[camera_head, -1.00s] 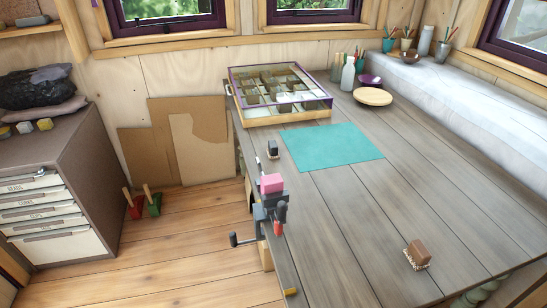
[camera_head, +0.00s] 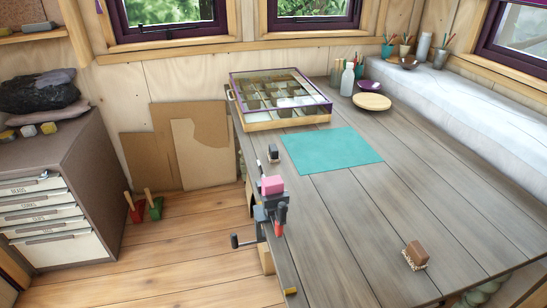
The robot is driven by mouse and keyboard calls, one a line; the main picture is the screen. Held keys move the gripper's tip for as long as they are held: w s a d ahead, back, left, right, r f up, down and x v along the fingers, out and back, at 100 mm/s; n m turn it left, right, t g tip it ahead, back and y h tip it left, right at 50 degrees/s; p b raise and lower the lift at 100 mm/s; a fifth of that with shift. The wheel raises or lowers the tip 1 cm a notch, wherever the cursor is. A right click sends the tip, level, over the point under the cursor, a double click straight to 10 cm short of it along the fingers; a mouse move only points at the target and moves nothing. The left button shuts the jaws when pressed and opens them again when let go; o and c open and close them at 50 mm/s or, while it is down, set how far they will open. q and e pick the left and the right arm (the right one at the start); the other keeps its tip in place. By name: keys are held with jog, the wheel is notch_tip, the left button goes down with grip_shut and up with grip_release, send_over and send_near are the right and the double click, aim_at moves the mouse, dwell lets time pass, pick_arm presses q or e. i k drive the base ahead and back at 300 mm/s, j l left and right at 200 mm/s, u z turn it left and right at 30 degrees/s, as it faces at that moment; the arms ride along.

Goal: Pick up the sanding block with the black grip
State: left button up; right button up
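A small block with a dark grey to black upper part and a paler base (camera_head: 273,153) stands on the table near its left edge, just left of the teal mat. It looks like the sanding block with the black grip, but it is too small to be certain. A similar block with a brown top and a pale, rough underside (camera_head: 416,254) sits at the front right of the table. Neither of my grippers is in view, and nothing touches either block.
A vise (camera_head: 270,215) with a pink piece on top is fixed at the table's left edge, close to the dark block. A teal mat (camera_head: 332,150), a glass-topped case (camera_head: 290,122) and a wooden disc (camera_head: 371,102) lie further back.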

aim_at(272, 154)
jog(key=k+l+z, duration=0.1)
jog(key=k+z, duration=0.2)
jog(key=k, duration=0.3)
jog(key=z, duration=1.5)
jog(key=j+z, duration=0.25)
jog(key=k+j+z, duration=0.15)
jog(key=j+z, duration=0.15)
jog(key=j, duration=0.15)
jog(key=k+j, duration=0.1)
jog(key=j, duration=0.35)
jog(key=k+j, duration=0.15)
jog(key=j, duration=0.3)
jog(key=k+j, duration=0.1)
jog(key=j, duration=0.35)
jog(key=k+j, duration=0.15)
jog(key=j, duration=0.3)
